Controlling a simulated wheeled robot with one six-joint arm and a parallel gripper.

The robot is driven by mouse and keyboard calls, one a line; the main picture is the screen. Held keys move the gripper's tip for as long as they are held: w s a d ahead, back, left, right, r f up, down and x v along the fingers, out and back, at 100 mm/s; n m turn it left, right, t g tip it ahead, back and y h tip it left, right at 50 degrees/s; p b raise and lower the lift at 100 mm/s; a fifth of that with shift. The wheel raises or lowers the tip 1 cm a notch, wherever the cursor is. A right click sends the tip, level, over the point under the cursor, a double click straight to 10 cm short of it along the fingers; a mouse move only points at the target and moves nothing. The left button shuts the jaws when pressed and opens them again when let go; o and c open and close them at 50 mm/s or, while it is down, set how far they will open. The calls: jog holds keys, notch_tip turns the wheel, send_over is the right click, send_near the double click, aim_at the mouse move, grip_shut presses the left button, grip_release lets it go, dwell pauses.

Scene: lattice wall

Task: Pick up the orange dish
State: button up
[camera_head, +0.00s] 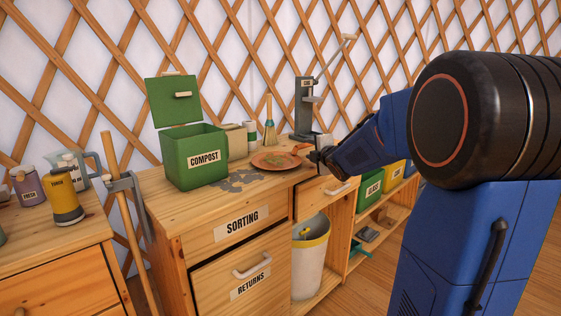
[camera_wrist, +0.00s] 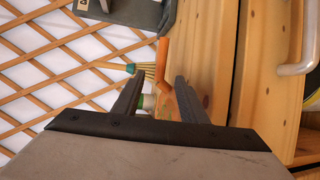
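The orange dish (camera_head: 268,163) lies on the sorting counter, with something greenish on it and a short handle (camera_head: 301,147) pointing right. My gripper (camera_head: 318,150) is at the dish's right side, close to the handle, at the counter's edge. In the wrist view the two dark fingers (camera_wrist: 160,80) stand apart. The orange handle (camera_wrist: 163,58) shows in the gap between them, with part of the dish behind it. The gripper is open; whether a finger touches the handle I cannot tell. Most of the dish is hidden in the wrist view.
A green compost bin (camera_head: 192,163) with raised lid stands left of the dish. A brush (camera_head: 270,125) and a grey lever device (camera_head: 305,108) stand behind it. A drawer (camera_head: 325,192) below my gripper is partly pulled out. A grey patch marks the counter.

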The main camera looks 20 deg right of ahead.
aim_at(302, 147)
jog(key=shift+a+x, duration=0.2)
jog(key=shift+x, duration=3.1)
jog(key=shift+f, duration=0.1)
grip_shut()
